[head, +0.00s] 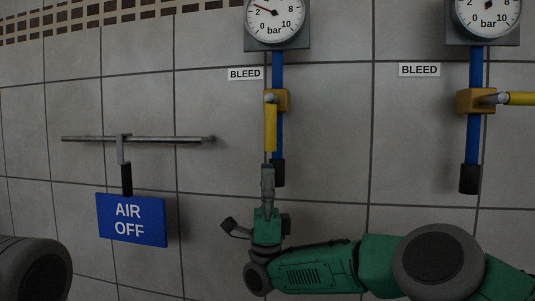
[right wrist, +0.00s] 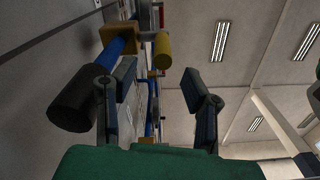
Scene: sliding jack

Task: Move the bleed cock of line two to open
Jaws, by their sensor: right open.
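In the head view, one bleed cock has a brass body (head: 283,100) on a blue pipe, with its yellow handle (head: 270,127) hanging straight down. A second cock (head: 476,101) at the right has its yellow handle (head: 519,98) pointing sideways to the right. No line number is readable. My right gripper (head: 268,172) points up just below the hanging handle; contact cannot be told. In the right wrist view its two fingers (right wrist: 158,82) are spread, with the yellow handle's end (right wrist: 163,50) ahead between them. My left gripper is out of view.
Gauges (head: 275,18) (head: 488,16) sit above the cocks, beside BLEED labels (head: 245,74) (head: 419,70). The black pipe end (right wrist: 75,105) is close beside one finger. A grey bar (head: 140,139) with a blue AIR OFF sign (head: 131,220) is at the left.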

